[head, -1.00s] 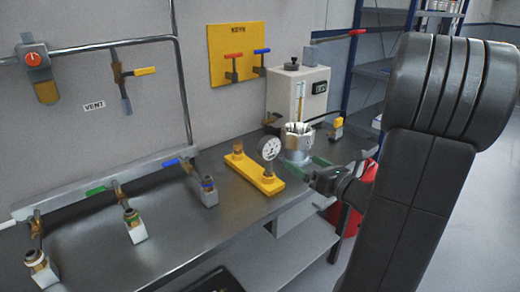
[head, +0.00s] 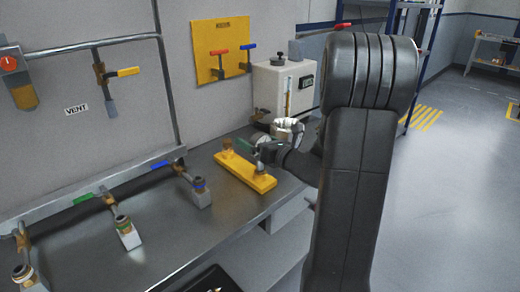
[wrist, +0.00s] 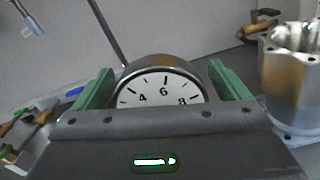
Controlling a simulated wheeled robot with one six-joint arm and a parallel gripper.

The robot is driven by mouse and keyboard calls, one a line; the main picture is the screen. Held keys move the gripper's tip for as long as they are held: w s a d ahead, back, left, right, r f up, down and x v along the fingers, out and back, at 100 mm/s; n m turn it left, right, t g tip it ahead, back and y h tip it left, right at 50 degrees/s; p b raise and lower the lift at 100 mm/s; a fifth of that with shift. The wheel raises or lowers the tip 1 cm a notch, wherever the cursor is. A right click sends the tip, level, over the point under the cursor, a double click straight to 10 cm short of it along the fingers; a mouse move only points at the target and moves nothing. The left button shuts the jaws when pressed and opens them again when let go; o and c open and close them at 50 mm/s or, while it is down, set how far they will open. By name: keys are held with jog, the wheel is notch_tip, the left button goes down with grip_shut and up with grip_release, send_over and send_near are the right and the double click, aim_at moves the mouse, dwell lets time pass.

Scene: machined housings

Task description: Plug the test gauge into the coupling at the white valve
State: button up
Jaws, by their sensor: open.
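The test gauge (wrist: 160,88) has a round white dial with black numbers and a metal rim. In the wrist view it sits between the two green fingers of my gripper (wrist: 162,82), with gaps beside it. My gripper (head: 256,146) is open around the gauge's head, which it mostly hides in the head view. The gauge's stem appears to stand in the yellow holder (head: 240,171) on the bench. The white valve (head: 8,236) is at the far left edge, partly cut off. Its coupling (head: 24,273) is at the lower left, tilted upward on a pale block.
Couplings stand at the green valve (head: 83,198) and blue valve (head: 160,164) along the manifold pipe. A metal housing (wrist: 290,75) stands close to the right of my gripper. A pale box (head: 285,85) is behind. The bench (head: 160,250) is clear at front.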

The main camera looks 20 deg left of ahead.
jog(key=c, duration=1.2)
